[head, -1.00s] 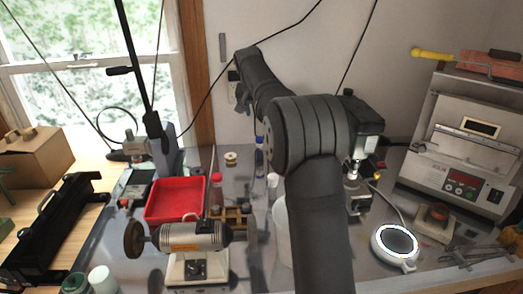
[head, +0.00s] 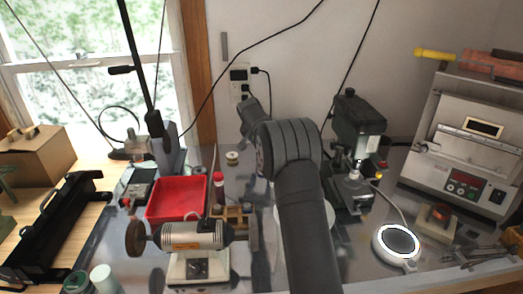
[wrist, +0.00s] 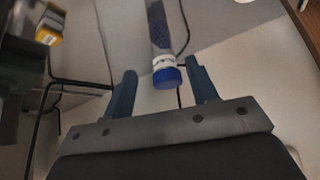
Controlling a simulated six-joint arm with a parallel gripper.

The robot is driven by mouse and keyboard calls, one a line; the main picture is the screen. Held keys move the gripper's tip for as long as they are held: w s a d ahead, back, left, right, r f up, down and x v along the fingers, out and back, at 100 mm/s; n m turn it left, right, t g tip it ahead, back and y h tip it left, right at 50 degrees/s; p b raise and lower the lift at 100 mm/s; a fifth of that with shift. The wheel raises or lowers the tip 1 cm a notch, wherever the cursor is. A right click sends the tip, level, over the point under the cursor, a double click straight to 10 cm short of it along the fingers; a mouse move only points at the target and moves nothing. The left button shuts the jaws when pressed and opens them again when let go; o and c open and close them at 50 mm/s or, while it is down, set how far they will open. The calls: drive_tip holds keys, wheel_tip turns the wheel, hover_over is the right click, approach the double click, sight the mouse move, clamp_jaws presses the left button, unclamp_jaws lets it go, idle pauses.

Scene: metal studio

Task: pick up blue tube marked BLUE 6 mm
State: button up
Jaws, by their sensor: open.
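In the wrist view a clear tube with a bluish filling, a white band and a blue cap (wrist: 168,77) extends from the top edge toward my gripper. My gripper (wrist: 162,70) is open, with one dark blue finger on each side of the capped end. A gap shows between the cap and each finger. I cannot tell how deep the cap lies between the fingers. No marking on the tube is readable. In the head view the tube and my fingers are hidden behind my arm.
A red tray (head: 177,180), a bottle with a red cap (head: 218,188) and a bench motor (head: 190,236) stand left of my arm. A dark bench machine (head: 359,130), a lit round plate (head: 376,244) and a grey oven (head: 450,165) are to the right. A wall lies behind.

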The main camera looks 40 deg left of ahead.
drive_tip(key=shift+a+x, duration=0.1)
drive_tip(key=shift+x, duration=1.25)
drive_tip(key=shift+a+x, duration=0.15)
drive_tip(key=shift+x, duration=1.15)
drive_tip(key=c, duration=1)
drive_tip(key=shift+c, duration=0.6)
drive_tip(key=shift+r, duration=0.2)
